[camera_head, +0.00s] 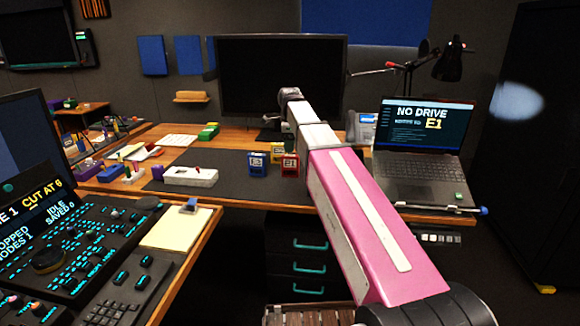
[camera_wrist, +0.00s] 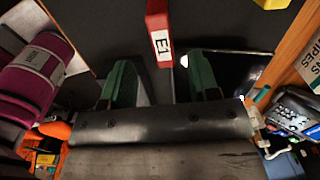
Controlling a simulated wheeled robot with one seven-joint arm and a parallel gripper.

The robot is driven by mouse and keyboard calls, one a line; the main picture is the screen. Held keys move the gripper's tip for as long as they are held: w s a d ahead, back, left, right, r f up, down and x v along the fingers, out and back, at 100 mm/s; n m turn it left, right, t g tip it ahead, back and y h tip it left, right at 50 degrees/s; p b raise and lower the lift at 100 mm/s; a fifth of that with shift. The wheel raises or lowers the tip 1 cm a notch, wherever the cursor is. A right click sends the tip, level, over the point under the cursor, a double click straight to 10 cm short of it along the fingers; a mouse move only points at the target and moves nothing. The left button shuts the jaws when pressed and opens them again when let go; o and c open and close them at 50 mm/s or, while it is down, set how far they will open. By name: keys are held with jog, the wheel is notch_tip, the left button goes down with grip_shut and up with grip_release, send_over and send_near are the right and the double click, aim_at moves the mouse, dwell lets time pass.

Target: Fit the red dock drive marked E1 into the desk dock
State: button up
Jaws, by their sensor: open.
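The red drive (camera_head: 290,165) stands on the dark desk mat, its white label reading E1. In the wrist view the red drive (camera_wrist: 158,28) is at top centre, its label facing me. My gripper (camera_wrist: 164,78) is open, with green fingers. The drive's near end lies in the gap between the fingertips, with space on both sides. A white slotted block (camera_head: 190,176), possibly the desk dock, lies on the mat left of the drives.
A blue drive (camera_head: 257,163) stands close left of the red one. The laptop (camera_head: 425,150) at right reads NO DRIVE and E1. A monitor (camera_head: 280,85) stands behind. A box marked WIPES (camera_wrist: 305,70) is at right in the wrist view. Bare mat lies between block and drives.

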send_over(290, 177)
jog(key=w, duration=0.1)
notch_tip(290, 177, down, 9)
jog(key=shift+w, duration=0.1)
dwell(0.4)
grip_shut()
